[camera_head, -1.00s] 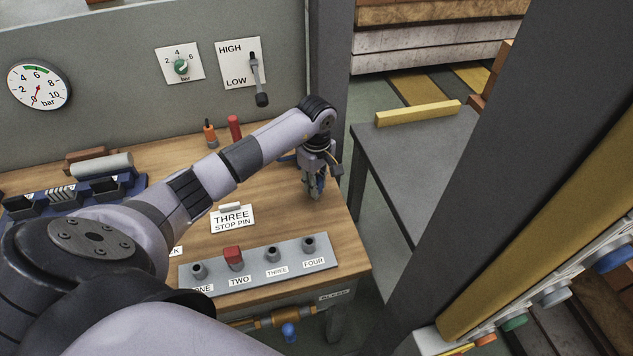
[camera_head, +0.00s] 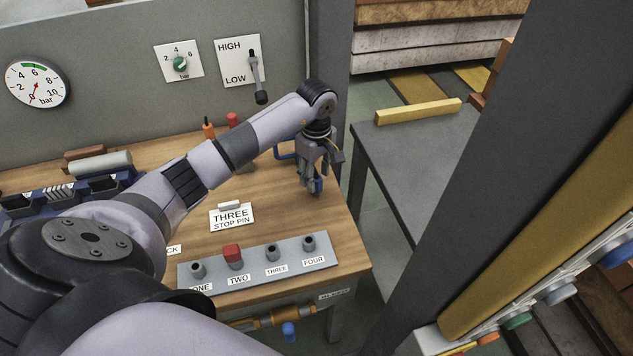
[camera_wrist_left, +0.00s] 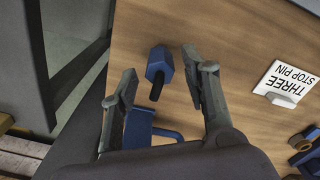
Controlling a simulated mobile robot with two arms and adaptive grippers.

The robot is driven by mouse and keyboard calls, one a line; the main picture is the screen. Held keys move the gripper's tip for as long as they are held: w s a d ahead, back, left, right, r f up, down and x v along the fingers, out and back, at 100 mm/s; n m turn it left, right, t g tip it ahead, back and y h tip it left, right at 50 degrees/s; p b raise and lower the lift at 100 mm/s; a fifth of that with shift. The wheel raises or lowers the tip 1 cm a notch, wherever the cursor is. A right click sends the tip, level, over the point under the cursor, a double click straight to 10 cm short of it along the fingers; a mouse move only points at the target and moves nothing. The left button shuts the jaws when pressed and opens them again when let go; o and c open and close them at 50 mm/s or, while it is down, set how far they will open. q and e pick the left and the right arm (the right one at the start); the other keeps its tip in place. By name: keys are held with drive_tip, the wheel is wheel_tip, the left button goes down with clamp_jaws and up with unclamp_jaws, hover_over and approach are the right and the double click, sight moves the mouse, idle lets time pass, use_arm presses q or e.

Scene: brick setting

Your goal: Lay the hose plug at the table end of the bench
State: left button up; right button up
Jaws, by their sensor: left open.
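The hose plug, a blue hexagonal piece with a black stem, seems to lie on the wooden bench (camera_head: 275,205) near its right end, beside the grey table. In the left wrist view the hose plug (camera_wrist_left: 160,65) lies between and just past the open fingertips, with clear gaps on both sides. In the head view my left gripper (camera_head: 314,178) is open and empty above it, partly hiding it. My right gripper is not in view.
A blue bracket-like piece (camera_wrist_left: 140,128) is behind the gripper. The THREE STOP PIN card (camera_head: 232,217) and a grey socket strip (camera_head: 220,276) with a red cap lie nearer. The grey table (camera_head: 415,150) bears a yellow bar (camera_head: 418,112). Wood between card and plug is bare.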

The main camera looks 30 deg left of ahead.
sight(316, 178)
use_arm(q)
wheel_tip(316, 178, up, 8)
drive_tip(key=shift+f+b, duration=0.1)
drive_tip(key=shift+b, duration=1)
drive_tip(key=shift+r, duration=0.6)
